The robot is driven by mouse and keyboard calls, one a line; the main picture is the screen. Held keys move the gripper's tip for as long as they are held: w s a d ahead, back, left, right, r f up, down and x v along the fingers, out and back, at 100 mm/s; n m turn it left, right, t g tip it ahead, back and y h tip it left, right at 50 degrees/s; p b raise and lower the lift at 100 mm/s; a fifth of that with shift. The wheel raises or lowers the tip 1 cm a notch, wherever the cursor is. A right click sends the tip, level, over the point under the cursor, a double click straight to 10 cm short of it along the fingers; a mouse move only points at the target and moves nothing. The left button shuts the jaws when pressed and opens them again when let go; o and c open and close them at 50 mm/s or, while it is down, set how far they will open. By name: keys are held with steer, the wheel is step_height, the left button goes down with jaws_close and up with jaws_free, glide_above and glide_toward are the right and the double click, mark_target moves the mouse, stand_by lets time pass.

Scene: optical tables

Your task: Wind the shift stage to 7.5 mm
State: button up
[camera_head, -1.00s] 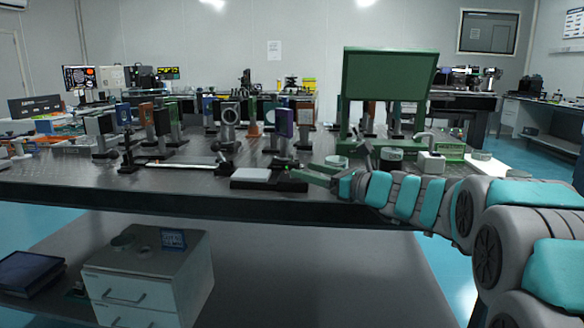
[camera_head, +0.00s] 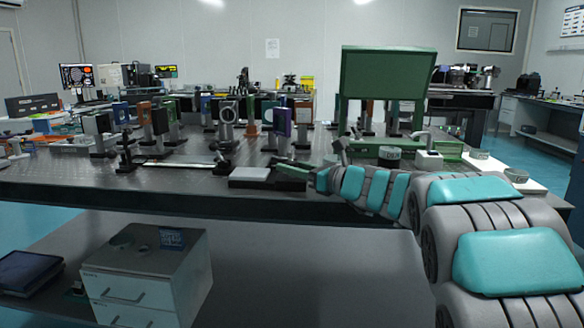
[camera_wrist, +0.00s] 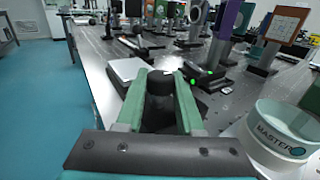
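The shift stage (camera_head: 250,175) sits near the front edge of the optical table, a low dark block with a pale top plate. In the wrist view its pale plate (camera_wrist: 127,70) lies ahead and left of a dark round knob (camera_wrist: 160,84). My gripper (camera_wrist: 161,78) has its two green fingers on either side of this knob, and the knob nearly fills the space between them. I cannot tell whether the fingers touch it. In the head view my gripper (camera_head: 292,166) is at the stage's right end, and the knob is hidden. No scale reading is legible.
A white cup marked "MASTER" (camera_wrist: 285,135) stands close right of my gripper in the wrist view. A dark block with green lights (camera_wrist: 197,76) is just beyond the knob. Mounted optics (camera_head: 228,115) crowd the table behind, and a large green panel (camera_head: 388,75) rises at right.

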jaws_close()
